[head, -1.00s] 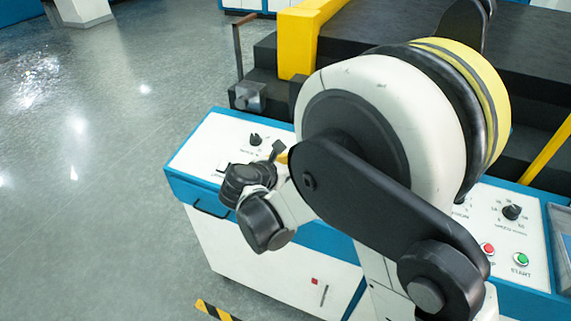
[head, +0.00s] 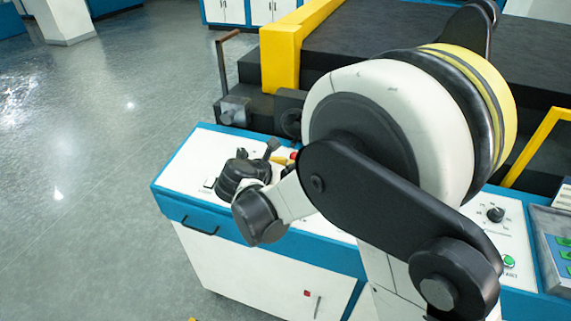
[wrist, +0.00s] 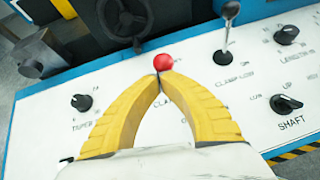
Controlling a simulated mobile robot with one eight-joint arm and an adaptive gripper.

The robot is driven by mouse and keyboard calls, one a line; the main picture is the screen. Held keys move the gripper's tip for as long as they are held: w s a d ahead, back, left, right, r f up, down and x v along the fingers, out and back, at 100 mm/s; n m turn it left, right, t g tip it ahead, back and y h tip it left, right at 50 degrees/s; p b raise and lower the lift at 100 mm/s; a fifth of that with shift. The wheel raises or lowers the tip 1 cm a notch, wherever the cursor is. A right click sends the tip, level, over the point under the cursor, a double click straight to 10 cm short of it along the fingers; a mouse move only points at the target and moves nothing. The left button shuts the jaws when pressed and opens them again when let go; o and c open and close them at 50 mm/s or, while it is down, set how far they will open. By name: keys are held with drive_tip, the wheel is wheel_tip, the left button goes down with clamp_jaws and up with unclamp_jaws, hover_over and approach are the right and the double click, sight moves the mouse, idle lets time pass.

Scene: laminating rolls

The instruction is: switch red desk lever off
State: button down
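The red desk lever shows as a round red knob (wrist: 163,62) on the white console panel (wrist: 40,120) in the wrist view. In the head view a small red spot of the knob (head: 292,155) shows beside my arm. My gripper (wrist: 159,75) has two yellow fingers whose tips come together right at the near side of the knob. The fingertips overlap the place where the lever's stalk would be, so the stalk is hidden. I cannot tell whether the tips pinch it or only touch it.
A silver lever with a dark knob (wrist: 230,12) stands right of the red one. Dials labelled TAPER (wrist: 82,102) and SHAFT (wrist: 286,104) flank it. A dark handwheel (wrist: 125,18) and yellow machine frame (head: 280,55) lie behind the console. Open floor (head: 90,150) lies left.

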drive_tip(key=shift+w+d+r+g+p, duration=0.15)
drive_tip(key=shift+w+r+g+p, duration=0.35)
drive_tip(key=shift+p, duration=0.3)
drive_tip(key=w+g+p, duration=0.1)
drive_tip(key=r+g+y+p, duration=0.1)
drive_tip(key=shift+w+d+r+p, duration=0.25)
drive_tip(key=shift+w+d+p, duration=0.1)
drive_tip(key=shift+d+p, duration=0.05)
drive_tip(key=shift+w+d+r+g+y+p, duration=0.1)
drive_tip(key=shift+w+d+g+y+p, duration=0.15)
drive_tip(key=shift+w+g, duration=0.25)
drive_tip(key=shift+w+d+r+g+y+p, duration=0.15)
drive_tip(key=shift+w+g+p, duration=0.15)
drive_tip(key=shift+w+g, duration=0.2)
drive_tip(key=shift+w+d+r+g+y+p, duration=0.1)
drive_tip(key=shift+w+g+y+p, duration=0.1)
drive_tip(key=shift+w+g+p, duration=0.3)
drive_tip(key=shift+w, duration=0.2)
drive_tip(key=s+f+p+v, duration=0.1)
drive_tip(key=p+v, duration=0.1)
drive_tip(key=v, duration=1)
drive_tip(key=shift+s+a+r, duration=0.35)
drive_tip(key=shift+s+a, duration=0.15)
drive_tip(key=shift+s, duration=0.1)
